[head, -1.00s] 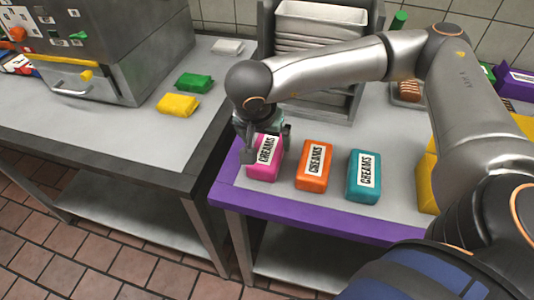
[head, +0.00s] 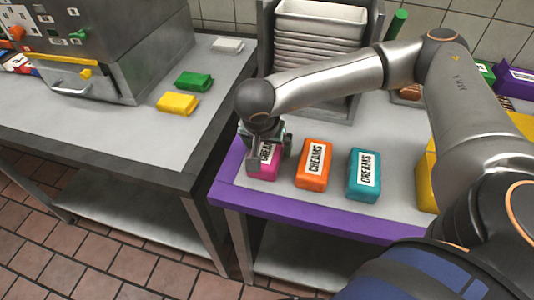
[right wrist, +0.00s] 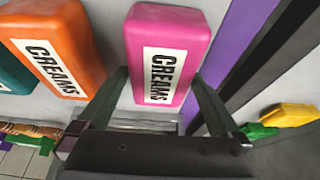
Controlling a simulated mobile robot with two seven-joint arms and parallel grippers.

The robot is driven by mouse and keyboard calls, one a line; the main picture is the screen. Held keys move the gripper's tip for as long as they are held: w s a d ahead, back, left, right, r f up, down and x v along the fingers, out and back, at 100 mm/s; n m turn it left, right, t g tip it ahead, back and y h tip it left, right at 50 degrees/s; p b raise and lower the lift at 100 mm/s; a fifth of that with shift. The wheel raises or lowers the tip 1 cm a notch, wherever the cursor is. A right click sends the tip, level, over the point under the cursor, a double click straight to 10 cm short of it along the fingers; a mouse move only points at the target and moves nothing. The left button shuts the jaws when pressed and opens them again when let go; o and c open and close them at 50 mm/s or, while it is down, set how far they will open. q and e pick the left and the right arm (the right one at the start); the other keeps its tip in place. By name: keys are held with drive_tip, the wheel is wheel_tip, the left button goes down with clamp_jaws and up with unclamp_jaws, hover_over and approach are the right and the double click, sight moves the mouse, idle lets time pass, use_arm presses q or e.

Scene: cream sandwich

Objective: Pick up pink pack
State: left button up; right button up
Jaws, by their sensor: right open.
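The pink pack (head: 263,170), with a white CREAMS label, lies on the right-hand table near its purple left corner. My right gripper (head: 270,158) is open over it and hides much of it in the head view. In the right wrist view, the pink pack (right wrist: 166,50) lies between the two spread fingers of the right gripper (right wrist: 160,80), with its near end reaching in between them. I cannot tell whether either finger touches it. My left gripper is not in view.
An orange pack (head: 313,165) and a teal pack (head: 364,175) stand to the right of the pink one. White trays (head: 320,22) are stacked in a rack behind. Yellow (head: 178,103) and green (head: 194,81) packs lie on the left table, across a gap.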

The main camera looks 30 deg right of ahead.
sight(267, 145)
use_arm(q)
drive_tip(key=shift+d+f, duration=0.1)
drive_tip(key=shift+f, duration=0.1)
use_arm(e)
drive_tip(key=shift+f, duration=0.15)
drive_tip(key=shift+c, duration=0.4)
drive_tip(key=c, duration=1.1)
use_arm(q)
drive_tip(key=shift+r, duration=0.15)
